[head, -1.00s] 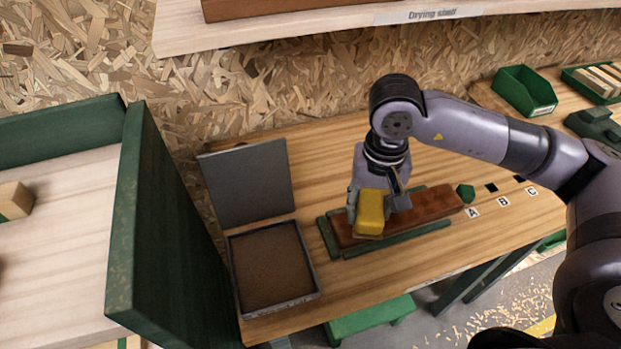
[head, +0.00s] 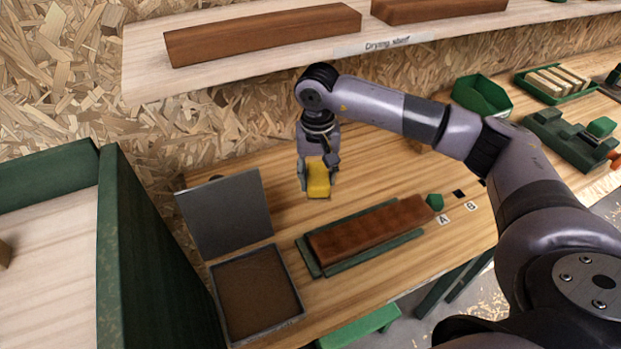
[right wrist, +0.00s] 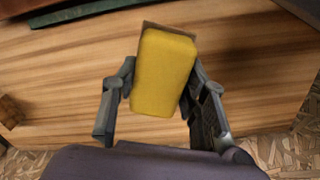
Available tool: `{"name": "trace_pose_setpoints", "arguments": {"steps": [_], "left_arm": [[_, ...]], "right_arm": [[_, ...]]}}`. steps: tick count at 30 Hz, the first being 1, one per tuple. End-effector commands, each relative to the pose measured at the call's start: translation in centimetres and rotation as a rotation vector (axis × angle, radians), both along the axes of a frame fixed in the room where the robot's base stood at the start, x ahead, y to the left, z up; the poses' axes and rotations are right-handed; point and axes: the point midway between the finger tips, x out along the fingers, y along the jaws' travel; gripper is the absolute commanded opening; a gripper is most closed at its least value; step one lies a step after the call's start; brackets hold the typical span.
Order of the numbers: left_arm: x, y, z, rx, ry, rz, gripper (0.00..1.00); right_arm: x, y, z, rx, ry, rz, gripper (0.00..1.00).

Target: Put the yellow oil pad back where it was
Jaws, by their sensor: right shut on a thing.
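The yellow oil pad (head: 318,181) is held up above the bench by my right gripper (head: 319,187). In the right wrist view the yellow pad (right wrist: 165,72) sits between both fingers of the right gripper (right wrist: 163,90), with a brown edge showing at its far end. An open shallow metal tin (head: 258,292) with a brown bottom stands on the bench at left, its grey lid (head: 225,212) raised behind it. The pad is apart from the tin, to its upper right. My left gripper is not in view.
A reddish-brown wooden board (head: 370,230) lies in a green holder (head: 318,265) right of the tin. Labels A and B lie beyond its right end. A drying shelf (head: 387,44) with boards hangs above. A tall green panel (head: 150,250) stands left of the tin.

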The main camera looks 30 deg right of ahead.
Motion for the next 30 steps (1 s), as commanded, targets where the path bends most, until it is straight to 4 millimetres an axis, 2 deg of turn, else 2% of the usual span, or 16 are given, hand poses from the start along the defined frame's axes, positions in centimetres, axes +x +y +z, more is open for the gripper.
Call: {"name": "trace_pose_setpoints", "arguments": {"steps": [1,5,9,14,20,22,30], "left_arm": [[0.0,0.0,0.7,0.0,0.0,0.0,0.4],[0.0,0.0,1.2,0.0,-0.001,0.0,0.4],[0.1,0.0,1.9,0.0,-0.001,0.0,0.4],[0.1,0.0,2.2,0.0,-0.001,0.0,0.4],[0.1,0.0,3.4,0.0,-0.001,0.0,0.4],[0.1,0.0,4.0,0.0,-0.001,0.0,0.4],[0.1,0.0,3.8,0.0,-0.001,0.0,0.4]], "right_arm": [[1.2,0.0,0.4,0.0,0.001,-0.002,0.14],[3.7,-0.1,0.2,0.0,0.001,-0.001,0.14],[3.4,-0.2,-2.2,-0.001,0.004,0.001,0.14],[3.4,-0.2,-3.5,-0.001,0.003,0.001,0.14],[3.3,-0.2,-6.3,-0.001,0.004,-0.001,0.14],[3.7,-0.2,-6.5,0.001,0.002,-0.001,0.14],[3.8,-0.3,-7.1,-0.001,0.0,0.0,0.14]]}}
